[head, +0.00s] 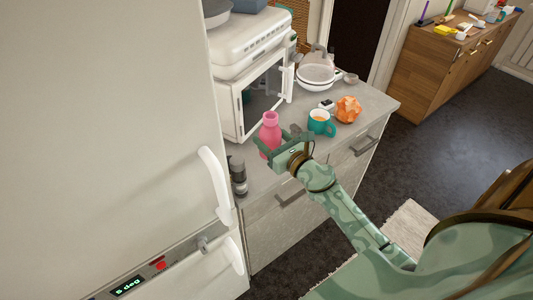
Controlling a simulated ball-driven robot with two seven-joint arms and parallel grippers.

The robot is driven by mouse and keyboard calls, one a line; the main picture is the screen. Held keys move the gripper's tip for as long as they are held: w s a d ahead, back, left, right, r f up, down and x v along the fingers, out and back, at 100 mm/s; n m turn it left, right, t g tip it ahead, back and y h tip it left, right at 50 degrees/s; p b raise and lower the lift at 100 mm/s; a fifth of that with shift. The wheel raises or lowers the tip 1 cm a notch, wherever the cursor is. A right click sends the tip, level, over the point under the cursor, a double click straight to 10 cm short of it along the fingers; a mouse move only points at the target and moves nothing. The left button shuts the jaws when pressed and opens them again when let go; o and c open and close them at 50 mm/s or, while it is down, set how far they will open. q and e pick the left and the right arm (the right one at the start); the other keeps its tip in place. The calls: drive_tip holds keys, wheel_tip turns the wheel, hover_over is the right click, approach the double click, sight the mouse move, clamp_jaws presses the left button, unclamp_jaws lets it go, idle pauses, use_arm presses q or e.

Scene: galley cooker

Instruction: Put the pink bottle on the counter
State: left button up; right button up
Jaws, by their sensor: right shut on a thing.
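The pink bottle (270,131) is upright at the counter's left part, in front of the open microwave. My right gripper (272,150) is shut on the bottle's body, and its fingers hide part of the bottle's lower side. The grey counter (377,104) runs beneath and to the right. I cannot tell whether the bottle's base touches the counter. My left gripper is not in view.
A teal mug (321,123) and an orange crumpled object (348,109) stand right of the gripper. The white microwave (232,108) has its door open. A dark grinder-like item (238,176) stands near the fridge (150,130). A wooden cabinet (440,70) is at the back right.

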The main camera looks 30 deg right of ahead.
drive_tip(key=w+f+b, duration=0.1)
drive_tip(key=w+f, duration=0.1)
drive_tip(key=f, duration=0.1)
drive_tip(key=w+d+f+b, duration=0.1)
drive_tip(key=f, duration=0.1)
drive_tip(key=shift+w+b, duration=0.15)
drive_tip(key=shift+b, duration=0.2)
drive_tip(key=f, duration=0.1)
drive_tip(key=f+b, duration=0.2)
drive_tip(key=shift+w+f, duration=0.2)
drive_tip(key=shift+w, duration=0.05)
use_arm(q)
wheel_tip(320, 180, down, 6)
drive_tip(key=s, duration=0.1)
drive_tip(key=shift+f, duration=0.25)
use_arm(e)
drive_tip(key=shift+r, duration=0.1)
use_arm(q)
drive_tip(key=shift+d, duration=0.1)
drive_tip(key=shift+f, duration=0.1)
use_arm(e)
drive_tip(key=shift+f+b, duration=0.25)
drive_tip(key=shift+b, duration=0.15)
drive_tip(key=o, duration=1.2)
drive_tip(key=shift+c, duration=0.2)
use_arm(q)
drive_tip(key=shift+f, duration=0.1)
use_arm(e)
drive_tip(key=shift+s, duration=0.1)
